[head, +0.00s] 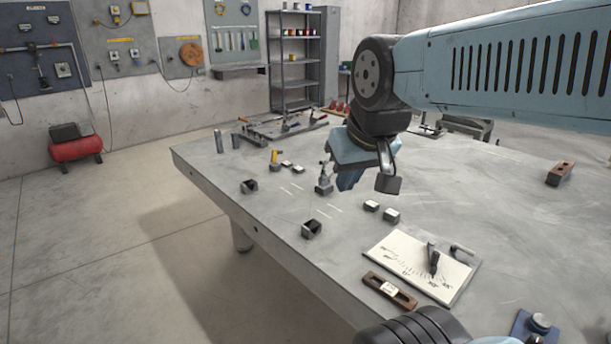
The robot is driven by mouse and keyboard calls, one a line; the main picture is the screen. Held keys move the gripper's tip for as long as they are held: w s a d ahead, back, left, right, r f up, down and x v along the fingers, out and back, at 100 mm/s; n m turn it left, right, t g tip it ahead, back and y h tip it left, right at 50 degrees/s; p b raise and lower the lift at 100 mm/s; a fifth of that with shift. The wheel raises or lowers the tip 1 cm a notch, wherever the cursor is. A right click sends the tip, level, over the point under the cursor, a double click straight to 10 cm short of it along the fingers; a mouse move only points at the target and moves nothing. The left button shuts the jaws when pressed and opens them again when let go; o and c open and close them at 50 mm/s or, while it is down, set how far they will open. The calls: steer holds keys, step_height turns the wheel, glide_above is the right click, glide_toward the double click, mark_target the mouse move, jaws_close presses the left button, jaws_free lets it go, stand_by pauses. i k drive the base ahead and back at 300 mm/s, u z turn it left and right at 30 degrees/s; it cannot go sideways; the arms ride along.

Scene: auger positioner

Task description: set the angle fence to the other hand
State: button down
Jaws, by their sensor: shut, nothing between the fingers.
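The angle fence shows as a pale board (402,245) with a printed angle scale, lying on the right front part of the bench. A dark upright arm (433,259) stands on the board, right of its middle, over the scale. A small grey handle-like piece (463,251) is at the board's right edge. The scale figures are too small to read surely. My gripper (346,183) hangs above the bench, behind and left of the board, apart from it. It is shut and empty.
The bench (510,200) is grey metal. A brown slotted bar (390,289) lies along the board's front edge. Two small pale-topped blocks (391,215) sit behind the board. A dark open block (311,229) is to the left. A brown block (560,173) lies far right.

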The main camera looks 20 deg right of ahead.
mark_target(433, 256)
steer(key=z, duration=2.25)
steer(key=k, duration=0.1)
steer(key=u, duration=1)
